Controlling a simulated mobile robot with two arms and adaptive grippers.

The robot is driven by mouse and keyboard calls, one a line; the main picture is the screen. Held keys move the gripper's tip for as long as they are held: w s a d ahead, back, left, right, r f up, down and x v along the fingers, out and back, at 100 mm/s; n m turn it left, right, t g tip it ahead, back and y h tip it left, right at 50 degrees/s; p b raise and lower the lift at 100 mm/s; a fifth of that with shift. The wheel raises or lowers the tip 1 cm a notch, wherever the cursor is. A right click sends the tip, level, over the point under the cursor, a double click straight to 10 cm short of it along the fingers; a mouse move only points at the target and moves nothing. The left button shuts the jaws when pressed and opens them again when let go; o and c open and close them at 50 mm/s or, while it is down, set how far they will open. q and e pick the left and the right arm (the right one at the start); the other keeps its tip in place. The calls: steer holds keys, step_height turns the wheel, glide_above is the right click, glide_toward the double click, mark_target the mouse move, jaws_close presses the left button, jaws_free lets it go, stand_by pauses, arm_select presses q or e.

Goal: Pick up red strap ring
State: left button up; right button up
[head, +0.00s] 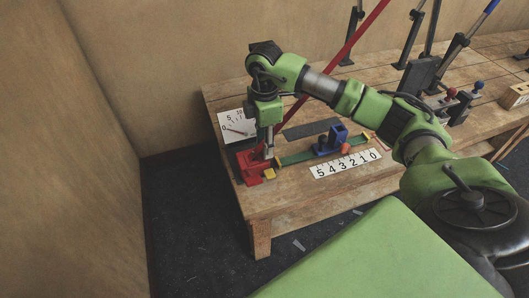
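A red fixture (250,170) sits at the near left corner of the wooden table (285,203). A long red bar (355,40) slants down to the left, passes behind my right arm, and reaches toward this fixture. I cannot pick out the red strap ring as a separate thing at this size. My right gripper (268,152) points down right at the red fixture, at or just above it. Its fingers are small and partly merge with the red parts, so I cannot tell whether they touch or hold anything. My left gripper is not in view.
A green rail with blue blocks (338,134) and a red knob (345,149) lies right of the gripper. A number strip (346,163) lies in front, a dial card (236,127) behind. Black levers (411,39) stand farther back. Walls close off the left and back.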

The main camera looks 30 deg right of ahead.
steer(key=shift+f, duration=0.3)
steer(key=shift+c, duration=0.4)
jaws_close()
steer(key=shift+r, duration=0.15)
